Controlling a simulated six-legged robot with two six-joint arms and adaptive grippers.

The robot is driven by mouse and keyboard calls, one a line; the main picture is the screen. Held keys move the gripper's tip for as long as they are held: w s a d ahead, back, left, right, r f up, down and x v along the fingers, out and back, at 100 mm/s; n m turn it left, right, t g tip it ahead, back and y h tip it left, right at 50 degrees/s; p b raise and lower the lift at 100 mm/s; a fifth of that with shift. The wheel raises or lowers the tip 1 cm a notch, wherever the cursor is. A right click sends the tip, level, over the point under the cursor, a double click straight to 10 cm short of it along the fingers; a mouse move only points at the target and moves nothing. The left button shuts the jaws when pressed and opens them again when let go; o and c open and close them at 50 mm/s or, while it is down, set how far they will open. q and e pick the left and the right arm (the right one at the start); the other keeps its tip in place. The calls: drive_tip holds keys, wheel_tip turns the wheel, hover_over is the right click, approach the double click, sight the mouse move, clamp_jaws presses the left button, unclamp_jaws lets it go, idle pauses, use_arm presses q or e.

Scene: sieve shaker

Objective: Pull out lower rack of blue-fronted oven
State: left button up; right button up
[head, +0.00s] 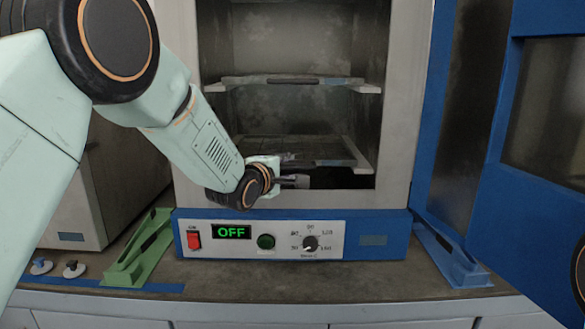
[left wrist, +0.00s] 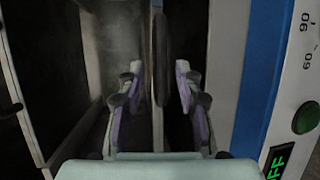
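The blue-fronted oven (head: 390,240) stands open, with an upper rack (head: 345,84) and a lower rack (head: 352,153) in its grey chamber. My left gripper (head: 296,178) is at the front edge of the lower rack and partly hides it. In the left wrist view, the lower rack (left wrist: 158,125) appears edge-on, between the two fingers of my left gripper (left wrist: 157,85). The fingers are spread, with a gap to the rack on each side. My right gripper is not in view.
The blue oven door (head: 500,210) is swung open to the right. The control panel (head: 270,240) reads OFF below the chamber. A green stand (head: 140,255) and a blue stand (head: 450,258) sit on the bench on either side. A grey cabinet (head: 120,180) stands at left.

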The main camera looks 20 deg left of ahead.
sight(294, 167)
use_arm(q)
drive_tip(key=w, duration=0.1)
drive_tip(key=w+d, duration=0.1)
drive_tip(key=w+f, duration=0.1)
drive_tip(key=shift+w+d, duration=0.35)
drive_tip(key=shift+w, duration=0.05)
drive_tip(key=shift+a+r, duration=0.15)
drive_tip(key=shift+a, duration=0.3)
drive_tip(key=shift+w+d, duration=0.15)
drive_tip(key=shift+d, duration=0.15)
drive_tip(key=shift+c, duration=1.3)
drive_tip(key=shift+s+a, duration=0.2)
drive_tip(key=c, duration=0.4)
drive_tip(key=shift+d, duration=0.1)
clamp_jaws()
